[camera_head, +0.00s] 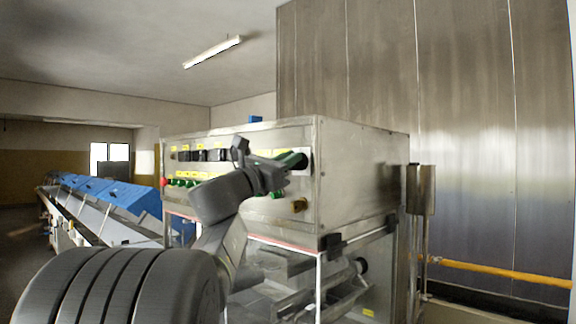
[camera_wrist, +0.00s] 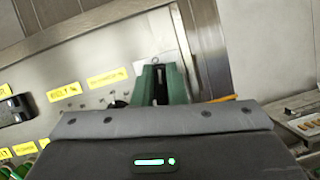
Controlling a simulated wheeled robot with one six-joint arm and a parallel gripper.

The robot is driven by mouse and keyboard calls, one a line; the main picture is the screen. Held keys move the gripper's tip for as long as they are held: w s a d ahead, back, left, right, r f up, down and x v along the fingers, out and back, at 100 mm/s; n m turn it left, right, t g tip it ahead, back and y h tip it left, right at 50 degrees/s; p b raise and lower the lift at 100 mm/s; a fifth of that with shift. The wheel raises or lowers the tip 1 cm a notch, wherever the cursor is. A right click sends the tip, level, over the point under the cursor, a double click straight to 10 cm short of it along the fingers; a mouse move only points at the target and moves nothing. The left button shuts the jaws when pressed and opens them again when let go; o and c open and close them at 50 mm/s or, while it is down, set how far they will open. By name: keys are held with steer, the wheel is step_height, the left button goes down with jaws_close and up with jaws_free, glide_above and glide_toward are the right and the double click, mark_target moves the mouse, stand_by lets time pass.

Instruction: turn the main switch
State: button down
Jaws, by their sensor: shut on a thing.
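The main switch, a dark knob (camera_head: 305,161), is at the upper right of the front panel of the steel machine (camera_head: 360,165). My gripper (camera_head: 295,162) reaches it from the front left, its green fingers at the knob. In the wrist view my gripper (camera_wrist: 160,78) has its two green fingers on either side of the dark knob (camera_wrist: 161,88) and is shut on it. The fingers and gripper body hide much of the knob, so its angle cannot be told.
Yellow labels (camera_wrist: 108,78) and a row of dark meters or switches (camera_head: 205,155) lie left on the panel, with green buttons (camera_head: 185,183) below. A brass-coloured knob (camera_head: 299,205) sits under the switch. A blue-covered conveyor (camera_head: 110,192) runs back left.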

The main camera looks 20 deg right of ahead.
steer(key=m+g, duration=0.2)
steer(key=m, duration=0.3)
steer(key=m+g+y, duration=0.1)
steer(key=m+g, duration=0.1)
steer(key=m, duration=0.3)
steer(key=m+g+y+b, duration=0.1)
steer(key=m+g, duration=0.1)
steer(key=m, duration=0.3)
steer(key=shift+s+f+m, duration=0.2)
steer(key=shift+m, duration=0.2)
steer(key=shift+d+f+m+g+y+p, duration=0.15)
steer(key=shift+m+g+y+p, duration=0.4)
steer(key=shift+m, duration=0.85)
steer(key=shift+t+y, duration=0.25)
steer(key=c, duration=1.5)
jaws_free()
steer(key=shift+o, duration=0.2)
